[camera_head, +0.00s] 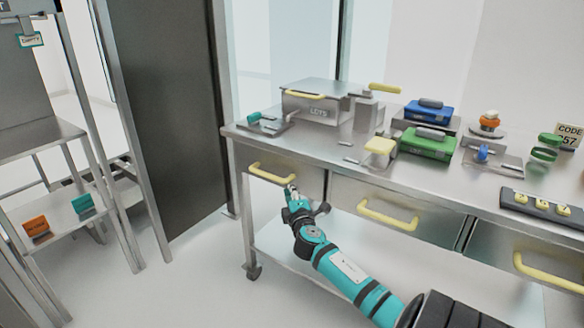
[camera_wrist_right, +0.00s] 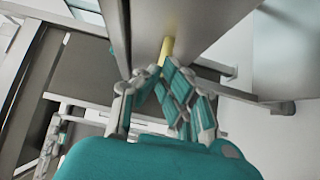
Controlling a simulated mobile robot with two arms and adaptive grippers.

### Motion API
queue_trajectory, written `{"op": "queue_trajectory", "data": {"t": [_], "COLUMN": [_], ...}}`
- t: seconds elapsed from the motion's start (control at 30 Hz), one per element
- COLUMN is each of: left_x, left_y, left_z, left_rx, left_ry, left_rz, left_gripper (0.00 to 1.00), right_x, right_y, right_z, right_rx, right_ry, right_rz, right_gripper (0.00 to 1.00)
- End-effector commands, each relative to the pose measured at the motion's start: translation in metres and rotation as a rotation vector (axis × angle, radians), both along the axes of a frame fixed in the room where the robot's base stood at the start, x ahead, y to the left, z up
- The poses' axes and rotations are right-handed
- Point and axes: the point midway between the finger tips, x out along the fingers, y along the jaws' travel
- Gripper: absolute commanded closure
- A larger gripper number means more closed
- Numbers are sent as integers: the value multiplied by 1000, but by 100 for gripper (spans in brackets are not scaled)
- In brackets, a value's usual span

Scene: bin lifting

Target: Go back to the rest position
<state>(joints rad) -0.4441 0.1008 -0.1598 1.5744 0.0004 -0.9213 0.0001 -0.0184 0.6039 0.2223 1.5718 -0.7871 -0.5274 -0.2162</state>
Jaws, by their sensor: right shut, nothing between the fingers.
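My right gripper (camera_head: 291,190) is in front of the left drawer of the steel table, close to the right end of its yellow handle (camera_head: 270,174). In the right wrist view the fingers of my right gripper (camera_wrist_right: 161,70) come together at the tips, shut with nothing between them. The yellow handle (camera_wrist_right: 167,48) shows just beyond the fingertips there; whether they touch it I cannot tell. My right arm reaches in from the bottom of the head view. My left gripper is not in view.
The steel table (camera_head: 340,165) holds a metal box (camera_head: 312,108), a blue case (camera_head: 428,112), a green case (camera_head: 427,145) and several small items. Two more drawers with yellow handles (camera_head: 388,215) are to the right. A shelf rack (camera_head: 60,215) stands at the left, with open floor between.

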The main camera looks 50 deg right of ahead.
Motion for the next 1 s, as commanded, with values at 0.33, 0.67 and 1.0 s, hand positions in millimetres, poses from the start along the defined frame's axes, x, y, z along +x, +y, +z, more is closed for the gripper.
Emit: {"op": "queue_trajectory", "data": {"t": [0.33, 0.67, 1.0], "left_x": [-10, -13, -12], "left_y": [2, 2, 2], "left_z": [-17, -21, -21], "left_rx": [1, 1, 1], "left_ry": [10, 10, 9], "left_rz": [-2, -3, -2], "left_gripper": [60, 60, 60], "right_x": [-45, -58, -65], "right_y": [38, 50, 67], "right_z": [-2, -2, -63], "right_rx": [4, 1, 156], "right_ry": [3, 3, 58], "right_rz": [0, 0, -4], "right_gripper": [100, 100, 100]}}
